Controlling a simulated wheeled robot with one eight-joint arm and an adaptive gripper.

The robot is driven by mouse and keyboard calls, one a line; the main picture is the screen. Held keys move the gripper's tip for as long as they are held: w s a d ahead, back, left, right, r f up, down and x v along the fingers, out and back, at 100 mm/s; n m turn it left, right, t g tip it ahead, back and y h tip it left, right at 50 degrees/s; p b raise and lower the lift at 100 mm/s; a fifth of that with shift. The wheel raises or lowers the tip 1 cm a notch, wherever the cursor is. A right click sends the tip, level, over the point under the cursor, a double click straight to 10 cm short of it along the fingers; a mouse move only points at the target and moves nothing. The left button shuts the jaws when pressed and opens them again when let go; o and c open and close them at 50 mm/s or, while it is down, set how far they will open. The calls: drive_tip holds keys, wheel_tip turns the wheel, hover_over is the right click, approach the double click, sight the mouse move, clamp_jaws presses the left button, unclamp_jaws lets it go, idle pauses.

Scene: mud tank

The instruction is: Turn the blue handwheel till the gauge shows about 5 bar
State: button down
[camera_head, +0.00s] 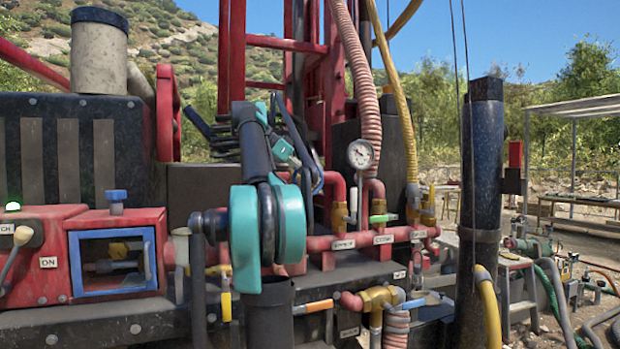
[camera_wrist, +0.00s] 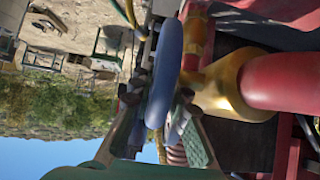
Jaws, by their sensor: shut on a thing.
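The blue handwheel (camera_wrist: 166,70) shows edge-on in the wrist view, in front of a brass valve body (camera_wrist: 225,85) on a red pipe. My gripper (camera_wrist: 160,98) has one finger on each side of its rim and is shut on it. In the head view my teal and black arm stands in front and hides most of the wheel and the fingers. The round white gauge (camera_head: 360,154) stands on the red manifold, right of my arm. Its dial is in view, but its needle and numbers are too small to read surely.
The red manifold (camera_head: 325,243) carries a green-handled valve (camera_head: 382,218) and labels. A ribbed hose (camera_head: 359,75) and yellow hose (camera_head: 398,90) hang above it. A thick dark post (camera_head: 482,180) stands to the right. A red box with a blue-framed window (camera_head: 112,293) is at left.

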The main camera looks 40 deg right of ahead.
drive_tip(key=c, duration=1.4)
unclamp_jaws()
drive_tip(key=shift+c, duration=0.2)
drive_tip(key=shift+a+r, duration=0.1)
drive_tip(key=v, duration=1.1)
drive_tip(key=shift+a+r, duration=0.2)
drive_tip(key=shift+a, duration=0.1)
drive_tip(key=shift+s, duration=0.1)
